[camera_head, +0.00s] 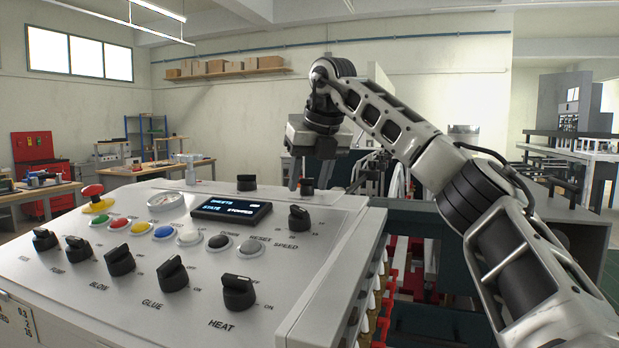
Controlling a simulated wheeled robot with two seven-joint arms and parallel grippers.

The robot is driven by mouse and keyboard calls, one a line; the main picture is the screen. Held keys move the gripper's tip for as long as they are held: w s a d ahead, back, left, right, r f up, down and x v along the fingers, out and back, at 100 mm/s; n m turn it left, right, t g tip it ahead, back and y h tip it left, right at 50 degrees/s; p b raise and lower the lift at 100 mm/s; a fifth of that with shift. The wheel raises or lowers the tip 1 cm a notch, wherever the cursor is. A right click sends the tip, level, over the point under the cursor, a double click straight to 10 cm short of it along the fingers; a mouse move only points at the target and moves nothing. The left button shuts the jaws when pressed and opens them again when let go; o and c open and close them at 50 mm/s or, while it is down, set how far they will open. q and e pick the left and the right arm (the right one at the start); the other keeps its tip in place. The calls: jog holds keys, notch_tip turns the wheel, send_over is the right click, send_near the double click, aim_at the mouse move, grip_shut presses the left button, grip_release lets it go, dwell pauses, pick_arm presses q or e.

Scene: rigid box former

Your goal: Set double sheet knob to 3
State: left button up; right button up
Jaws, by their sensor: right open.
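The grey control panel (130,208) fills the lower left of the head view and carries several black knobs. My right gripper (310,176) is open, fingers pointing down, at the panel's far right corner. A small black knob (307,187) shows just below and between its fingers; I cannot tell whether they touch it. Another black knob (246,183) stands to its left on the far edge. The labels of both are too small to read, so I cannot tell which is the double sheet knob or its setting. My left gripper is out of view.
The speed knob (299,217) stands in front of the gripper. Machine parts lie to the right.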

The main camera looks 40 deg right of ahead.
jog(key=shift+f, duration=0.1)
jog(key=c, duration=1)
jog(key=shift+o, duration=0.2)
jog(key=m, duration=0.1)
jog(key=m+h, duration=0.1)
jog(key=m, duration=0.2)
jog(key=shift+w+a+m+g+h, duration=0.15)
jog(key=shift+a+m+g+h, duration=0.1)
jog(key=shift+m+g+h, duration=0.15)
jog(key=m+g+h, duration=0.1)
jog(key=m, duration=0.2)
jog(key=shift+w+m, duration=0.1)
jog(key=shift+m, duration=0.2)
jog(key=m, duration=0.2)
jog(key=m+g, duration=0.1)
jog(key=m, duration=0.1)
jog(key=shift+w+a+m+g+h, duration=0.1)
jog(key=shift+a+m+g+h, duration=0.05)
jog(key=shift+m+g+h, duration=0.15)
jog(key=shift+w+m+g, duration=0.15)
jog(key=shift+m+g, duration=0.65)
jog(key=shift+m, duration=1.2)
